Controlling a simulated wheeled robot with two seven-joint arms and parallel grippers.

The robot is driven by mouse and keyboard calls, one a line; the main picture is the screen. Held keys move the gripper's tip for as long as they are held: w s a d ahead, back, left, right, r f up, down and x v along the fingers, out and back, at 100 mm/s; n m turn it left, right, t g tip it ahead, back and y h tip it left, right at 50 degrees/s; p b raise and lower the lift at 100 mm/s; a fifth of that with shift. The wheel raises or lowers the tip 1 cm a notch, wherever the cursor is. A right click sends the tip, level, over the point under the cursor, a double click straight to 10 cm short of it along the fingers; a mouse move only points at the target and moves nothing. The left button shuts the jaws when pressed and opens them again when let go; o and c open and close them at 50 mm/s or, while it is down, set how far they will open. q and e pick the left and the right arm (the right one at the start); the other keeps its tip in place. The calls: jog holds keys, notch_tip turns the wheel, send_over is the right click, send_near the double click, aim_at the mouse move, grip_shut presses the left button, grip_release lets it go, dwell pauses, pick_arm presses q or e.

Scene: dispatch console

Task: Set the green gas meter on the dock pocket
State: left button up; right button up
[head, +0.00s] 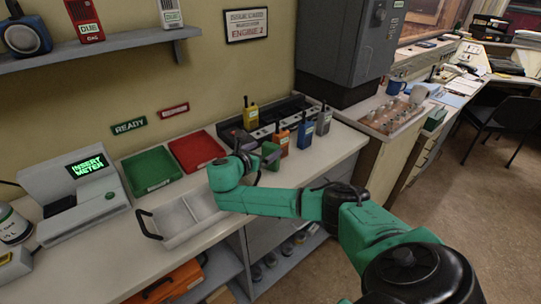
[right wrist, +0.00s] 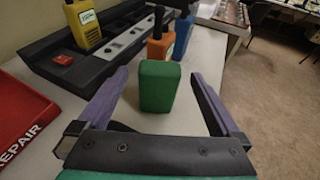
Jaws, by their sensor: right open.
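The green gas meter (head: 271,153) stands upright on the counter in front of the long black charger. My right gripper (head: 255,155) is open at the meter. In the right wrist view the meter (right wrist: 160,88) stands between the spread purple fingers of the gripper (right wrist: 160,78), with gaps visible on both sides. The grey dock (head: 75,192) stands at the left of the counter, its screen reading "INSERT METER". A dark recess in its front looks like the dock pocket (head: 60,206). My left gripper is not in view.
A green tray (head: 151,171), a red tray (head: 196,150) and a grey two-part tray (head: 183,220) lie between dock and meter. Yellow (head: 250,114), orange (head: 279,138), blue (head: 304,132) and grey (head: 323,121) handsets stand near the black charger (head: 285,112).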

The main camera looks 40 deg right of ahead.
aim_at(270, 146)
jog(key=p+x, duration=0.1)
jog(key=x, duration=0.3)
jog(key=shift+d, duration=0.35)
jog(key=shift+f, duration=0.1)
jog(key=shift+w, duration=0.1)
jog(key=shift+c, duration=0.6)
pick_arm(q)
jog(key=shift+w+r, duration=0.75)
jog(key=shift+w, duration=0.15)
pick_arm(e)
grip_shut()
pick_arm(q)
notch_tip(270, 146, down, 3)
jog(key=b, duration=0.2)
jog(key=shift+b, duration=0.4)
pick_arm(e)
notch_tip(270, 146, up, 20)
